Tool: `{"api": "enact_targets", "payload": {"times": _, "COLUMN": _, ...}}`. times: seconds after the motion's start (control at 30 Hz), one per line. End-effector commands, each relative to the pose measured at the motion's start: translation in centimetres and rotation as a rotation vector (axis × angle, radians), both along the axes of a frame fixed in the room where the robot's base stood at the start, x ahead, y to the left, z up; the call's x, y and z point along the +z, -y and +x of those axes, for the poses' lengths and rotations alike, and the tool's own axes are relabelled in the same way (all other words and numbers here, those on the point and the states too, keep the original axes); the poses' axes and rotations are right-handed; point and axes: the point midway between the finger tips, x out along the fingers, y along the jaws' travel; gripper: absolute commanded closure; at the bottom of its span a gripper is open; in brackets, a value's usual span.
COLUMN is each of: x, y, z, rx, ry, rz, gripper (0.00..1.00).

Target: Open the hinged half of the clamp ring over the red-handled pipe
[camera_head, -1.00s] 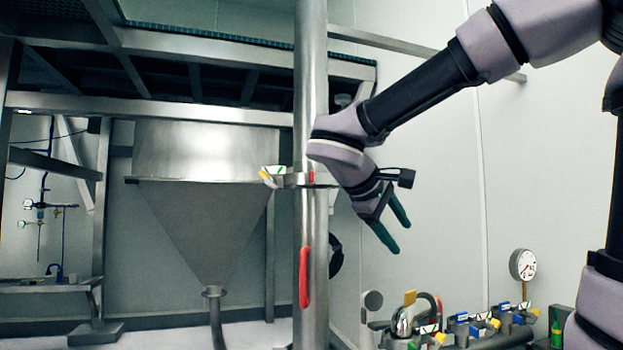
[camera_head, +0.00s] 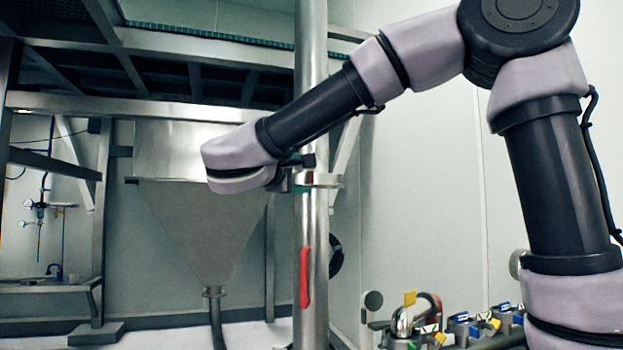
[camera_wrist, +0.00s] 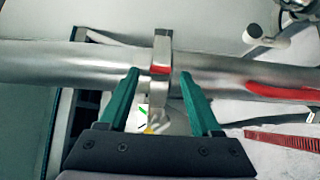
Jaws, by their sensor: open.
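The upright steel pipe (camera_head: 315,228) with a red handle (camera_head: 304,277) stands in the middle of the head view. The clamp ring (camera_head: 325,181) goes around it above the handle. In the wrist view, the pipe (camera_wrist: 60,62) runs sideways, with the ring (camera_wrist: 162,48) crossing it and the red handle (camera_wrist: 285,91) at right. My gripper (camera_wrist: 159,75) is open, its two green fingers on either side of the ring. In the head view my wrist hides the ring's left side.
A steel hopper (camera_head: 195,215) stands behind and left of the pipe, under a metal frame (camera_head: 150,107). Valves and coloured fittings (camera_head: 410,320) stand low at right. The wall right of the pipe is bare.

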Motion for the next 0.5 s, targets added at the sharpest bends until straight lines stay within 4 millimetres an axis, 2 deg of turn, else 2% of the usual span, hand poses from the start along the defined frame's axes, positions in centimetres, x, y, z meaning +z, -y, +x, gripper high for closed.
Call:
{"api": "enact_targets", "payload": {"times": 0.2, "x": 0.0, "y": 1.6, "z": 2.7, "rx": -0.002, "ry": -0.001, "rz": 0.001, "gripper": 0.35}}
{"api": "enact_targets", "payload": {"times": 0.5, "x": 0.0, "y": 2.0, "z": 3.5, "rx": 0.001, "ry": -0.001, "rz": 0.000, "gripper": 0.35}}
